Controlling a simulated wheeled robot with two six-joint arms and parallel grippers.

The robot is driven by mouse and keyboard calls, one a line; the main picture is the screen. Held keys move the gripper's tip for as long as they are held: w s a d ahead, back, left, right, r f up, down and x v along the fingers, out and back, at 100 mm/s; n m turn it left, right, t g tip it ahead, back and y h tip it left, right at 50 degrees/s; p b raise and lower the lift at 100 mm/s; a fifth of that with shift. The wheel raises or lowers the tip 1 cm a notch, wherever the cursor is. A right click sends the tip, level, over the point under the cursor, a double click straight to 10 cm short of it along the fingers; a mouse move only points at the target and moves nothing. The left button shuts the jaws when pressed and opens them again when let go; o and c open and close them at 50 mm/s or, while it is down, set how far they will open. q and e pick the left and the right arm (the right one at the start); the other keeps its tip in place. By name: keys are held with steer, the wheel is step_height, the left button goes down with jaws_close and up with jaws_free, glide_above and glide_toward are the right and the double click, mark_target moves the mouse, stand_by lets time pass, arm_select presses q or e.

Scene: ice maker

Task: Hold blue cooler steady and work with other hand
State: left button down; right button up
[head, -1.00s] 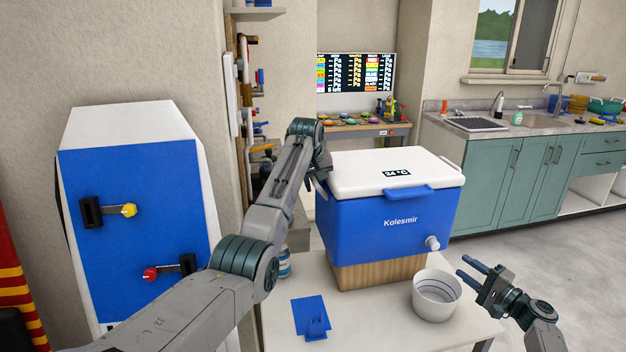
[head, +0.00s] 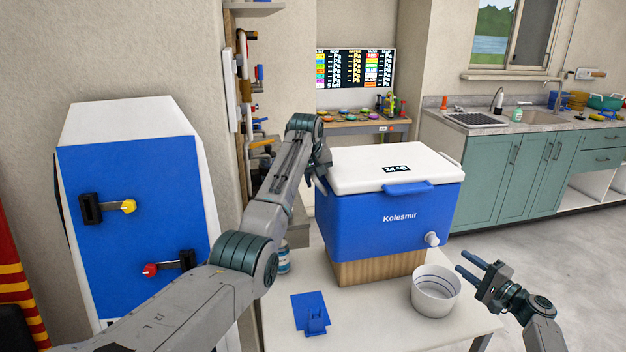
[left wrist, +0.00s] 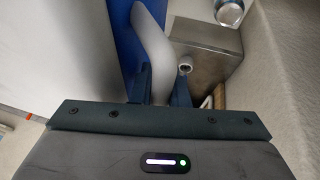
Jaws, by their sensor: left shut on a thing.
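The blue cooler (head: 380,225) with a white lid (head: 385,168) stands upright on a wooden block (head: 380,271) on the white table. A white spigot (head: 432,239) sits low on the cooler's front right. My left gripper (head: 324,172) is at the cooler's left side. In the left wrist view, it (left wrist: 163,90) is shut on the pale side handle (left wrist: 150,40) of the cooler. My right gripper (head: 463,263) is open and empty, right of the white bowl (head: 436,292), which stands below and in front of the spigot.
A blue bracket-like piece (head: 312,314) lies at the table's front left. A small can (head: 283,260) is partly hidden behind my left arm. A blue panel with two latches (head: 135,225) stands at the left. The white table (head: 375,318) is clear between bracket and bowl.

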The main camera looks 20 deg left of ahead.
mark_target(435, 242)
steer(key=shift+o, duration=0.4)
stand_by(0.4)
steer(key=s+a+r+n+h, duration=0.1)
steer(key=a+r+n+h, duration=0.15)
steer(key=n, duration=0.55)
steer(key=a+r+n+h, duration=0.1)
steer(key=a+n+h, duration=0.1)
steer(key=n+h, duration=0.35)
steer(key=shift+n+t+y, duration=0.4)
steer(key=shift+n+y, duration=0.2)
steer(key=shift+n, duration=0.35)
steer(key=shift+x, duration=4.35)
steer(key=shift+c, duration=0.2)
